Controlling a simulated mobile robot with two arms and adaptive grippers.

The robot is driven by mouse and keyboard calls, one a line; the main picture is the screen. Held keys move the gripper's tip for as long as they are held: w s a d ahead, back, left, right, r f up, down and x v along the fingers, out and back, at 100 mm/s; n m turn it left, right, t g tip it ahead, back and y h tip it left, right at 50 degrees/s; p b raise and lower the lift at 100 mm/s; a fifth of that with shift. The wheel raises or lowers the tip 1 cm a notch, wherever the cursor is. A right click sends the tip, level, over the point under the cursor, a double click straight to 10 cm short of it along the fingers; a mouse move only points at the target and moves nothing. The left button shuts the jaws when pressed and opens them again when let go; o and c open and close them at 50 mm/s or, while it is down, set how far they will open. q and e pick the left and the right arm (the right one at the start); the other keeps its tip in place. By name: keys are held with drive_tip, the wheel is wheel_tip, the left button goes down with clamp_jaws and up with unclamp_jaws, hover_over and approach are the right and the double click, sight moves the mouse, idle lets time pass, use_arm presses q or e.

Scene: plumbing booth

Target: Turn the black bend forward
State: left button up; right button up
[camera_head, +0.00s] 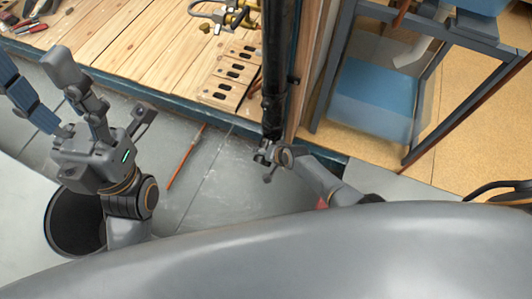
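A black pipe (275,65) runs from the top edge of the head view down along the bench's right end. I cannot clearly make out a separate bend on it; its upper end is out of frame. My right gripper (267,163) is small in the view, at the pipe's lower visible end. I cannot tell whether it touches the pipe or how far its fingers are apart. My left gripper (108,92) is at the left, away from the pipe, with its fingers spread and nothing between them.
A wooden bench (140,50) with a dark blue edge fills the upper left. On it are a drilled wooden block (229,76), brass fittings (232,17) and hand tools. A blue-grey frame stand (372,95) is at the right. A red-orange rod (187,157) lies on the grey floor; a black bin (72,225) stands lower left.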

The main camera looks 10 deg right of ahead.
drive_tip(key=o, duration=1.7)
drive_tip(key=v, duration=1.2)
